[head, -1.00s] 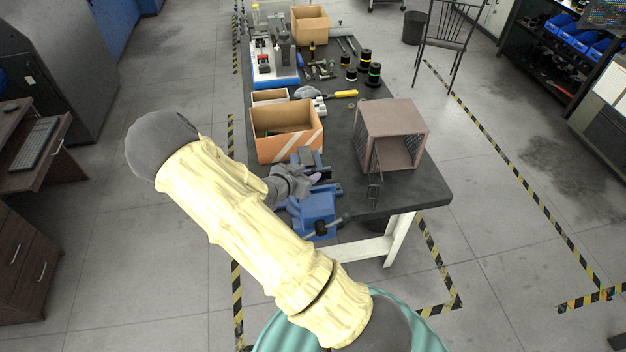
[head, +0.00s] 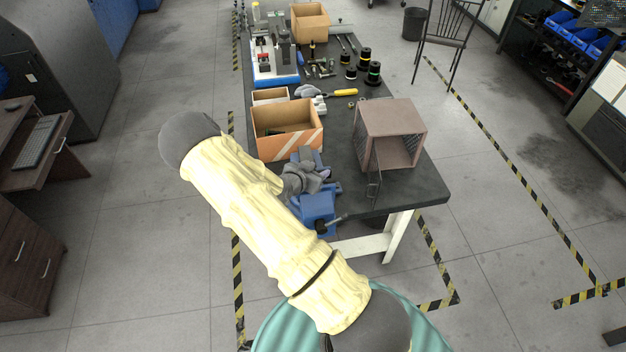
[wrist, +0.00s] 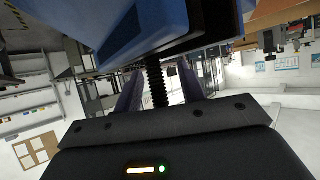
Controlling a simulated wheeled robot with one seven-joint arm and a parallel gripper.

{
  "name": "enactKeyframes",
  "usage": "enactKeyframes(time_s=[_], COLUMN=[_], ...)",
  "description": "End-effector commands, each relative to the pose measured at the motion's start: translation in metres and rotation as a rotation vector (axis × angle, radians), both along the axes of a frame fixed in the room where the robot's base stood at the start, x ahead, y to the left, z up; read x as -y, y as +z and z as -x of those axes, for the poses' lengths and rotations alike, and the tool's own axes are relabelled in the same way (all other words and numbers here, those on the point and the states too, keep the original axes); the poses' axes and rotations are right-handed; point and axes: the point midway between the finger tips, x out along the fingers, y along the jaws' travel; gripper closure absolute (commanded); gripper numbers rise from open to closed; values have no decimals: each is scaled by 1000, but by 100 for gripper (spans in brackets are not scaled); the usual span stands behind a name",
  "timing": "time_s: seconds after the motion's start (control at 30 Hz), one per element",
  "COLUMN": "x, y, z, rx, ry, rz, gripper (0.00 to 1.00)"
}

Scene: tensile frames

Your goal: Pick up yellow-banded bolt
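A blue vise (head: 318,208) is mounted at the near edge of the dark workbench. In the wrist view its blue body (wrist: 110,28) fills the top. A dark threaded bolt (wrist: 157,85) sticks out from beside the vise's dark jaw, between my fingers. No yellow band shows on it; its far end is hidden. My gripper (wrist: 160,90) is open, with one finger on each side of the bolt and a visible gap to each. In the head view my gripper (head: 322,174) is at the vise, and the bolt cannot be made out.
An open cardboard box (head: 290,145) stands just behind the vise. A brownish open metal box (head: 405,120) stands to the right. Spools (head: 373,73), a yellow-handled screwdriver (head: 345,93) and small hardware lie farther back. Free bench top is at the right front.

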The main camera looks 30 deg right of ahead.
Motion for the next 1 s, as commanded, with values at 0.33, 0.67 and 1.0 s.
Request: enactKeyframes(time_s=[0.33,0.67,1.0], x=[0,0,0], y=[0,1,20], z=[0,0,0], rx=[0,1,2], ry=[0,0,-1], rz=[0,0,0], gripper=[76,100,100])
